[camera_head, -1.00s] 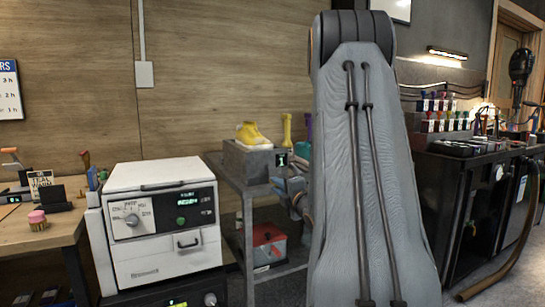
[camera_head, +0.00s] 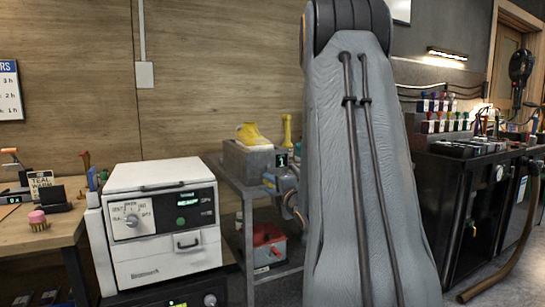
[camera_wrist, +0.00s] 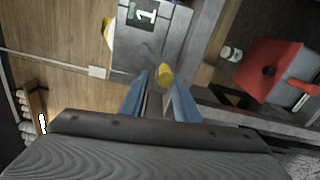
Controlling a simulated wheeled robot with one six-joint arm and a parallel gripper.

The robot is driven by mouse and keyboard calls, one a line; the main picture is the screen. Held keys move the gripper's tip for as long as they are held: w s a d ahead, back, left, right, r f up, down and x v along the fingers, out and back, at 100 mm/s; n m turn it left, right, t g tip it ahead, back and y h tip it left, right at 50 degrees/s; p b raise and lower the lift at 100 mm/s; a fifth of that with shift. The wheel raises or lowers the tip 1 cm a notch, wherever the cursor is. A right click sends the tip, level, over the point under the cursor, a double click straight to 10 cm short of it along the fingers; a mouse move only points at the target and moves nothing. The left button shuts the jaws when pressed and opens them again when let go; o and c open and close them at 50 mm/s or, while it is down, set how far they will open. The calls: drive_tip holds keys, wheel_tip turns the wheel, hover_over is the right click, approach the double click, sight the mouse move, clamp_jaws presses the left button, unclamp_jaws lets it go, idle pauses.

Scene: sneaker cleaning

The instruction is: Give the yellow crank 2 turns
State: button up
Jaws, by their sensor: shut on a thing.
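The yellow crank knob (camera_wrist: 166,74) shows between the tips of my gripper (camera_wrist: 157,78) in the wrist view. Its two blue fingers are shut on it. The crank sits at the side of a grey box (camera_head: 240,158) on a metal cart. A small dark display (camera_wrist: 144,13) on the box reads 1; it also shows in the head view (camera_head: 281,160). A yellow sneaker (camera_head: 250,134) stands on the box. In the head view my gripper (camera_head: 270,183) is beside the box's front, and the crank is hidden there.
A red-lidded grey bin (camera_head: 268,247) sits on the cart's lower shelf (camera_head: 285,269). A white oven-like machine (camera_head: 165,222) stands left of the cart. A yellow bottle (camera_head: 287,130) is behind the box. A dark workbench (camera_head: 455,190) is at right.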

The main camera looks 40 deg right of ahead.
drive_tip(key=shift+o, duration=0.2)
drive_tip(key=shift+r, duration=0.4)
drive_tip(key=shift+o, duration=0.4)
drive_tip(key=shift+w+a+r, duration=0.15)
drive_tip(key=shift+a+r, duration=0.2)
drive_tip(key=shift+r, duration=0.15)
drive_tip(key=shift+a+r, duration=0.1)
drive_tip(key=shift+c, duration=2)
drive_tip(key=shift+a, duration=0.1)
drive_tip(key=shift+a+r+p, duration=0.3)
drive_tip(key=shift+r+p, duration=0.2)
drive_tip(key=shift+r, duration=0.15)
